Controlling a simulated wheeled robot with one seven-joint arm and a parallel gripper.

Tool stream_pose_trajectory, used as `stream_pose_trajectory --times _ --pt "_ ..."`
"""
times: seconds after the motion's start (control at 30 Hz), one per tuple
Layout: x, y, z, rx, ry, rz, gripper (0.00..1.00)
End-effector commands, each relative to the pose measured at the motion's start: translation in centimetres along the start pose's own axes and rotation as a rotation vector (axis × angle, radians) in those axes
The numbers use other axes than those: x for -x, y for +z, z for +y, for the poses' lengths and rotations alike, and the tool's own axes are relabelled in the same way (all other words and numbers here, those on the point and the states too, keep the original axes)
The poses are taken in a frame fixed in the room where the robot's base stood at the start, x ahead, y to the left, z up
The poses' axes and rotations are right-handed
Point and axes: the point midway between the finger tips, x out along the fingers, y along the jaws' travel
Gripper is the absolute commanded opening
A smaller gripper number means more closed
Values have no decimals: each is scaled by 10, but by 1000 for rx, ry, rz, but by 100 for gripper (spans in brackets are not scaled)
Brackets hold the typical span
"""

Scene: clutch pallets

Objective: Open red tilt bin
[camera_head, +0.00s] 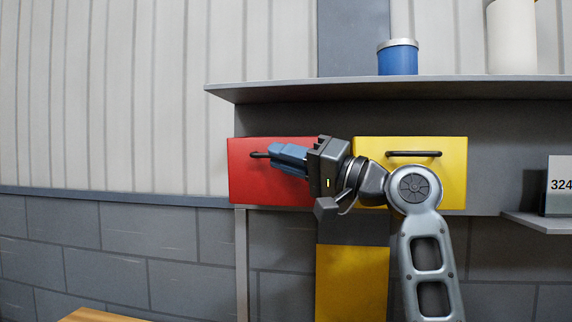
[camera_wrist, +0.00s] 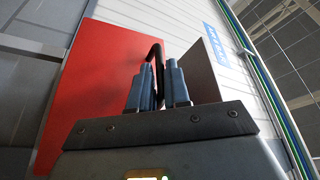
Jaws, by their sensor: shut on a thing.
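The red tilt bin (camera_head: 250,184) sits under the grey shelf, at the left end of the row. Its front face also fills the left of the wrist view (camera_wrist: 95,80). It has a dark bar handle (camera_head: 258,155), partly hidden by my gripper. My gripper (camera_head: 273,152) reaches the bin from the right, with its blue fingers at the handle. In the wrist view the two fingers (camera_wrist: 160,82) stand on either side of the dark handle (camera_wrist: 154,52) and are shut on it. I cannot tell how far the bin front is tilted.
A yellow bin (camera_head: 452,172) with a dark handle is right of the red one, partly behind my arm. The grey shelf (camera_head: 300,91) overhangs both and holds a blue can (camera_head: 398,60) and a white container (camera_head: 512,40). A yellow panel (camera_head: 350,285) is below. A wooden surface (camera_head: 95,315) is at lower left.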

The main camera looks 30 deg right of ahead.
Motion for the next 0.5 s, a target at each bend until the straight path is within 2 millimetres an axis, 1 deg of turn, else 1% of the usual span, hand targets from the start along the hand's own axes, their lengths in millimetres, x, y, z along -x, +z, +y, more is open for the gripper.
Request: stream_pose_trajectory --times 0.03,0.27,0.5 --pt "3 6 3 29 -15 2 0" --pt "9 21 2 178 -76 2 0" --pt "14 33 1 184 -78 2 0"
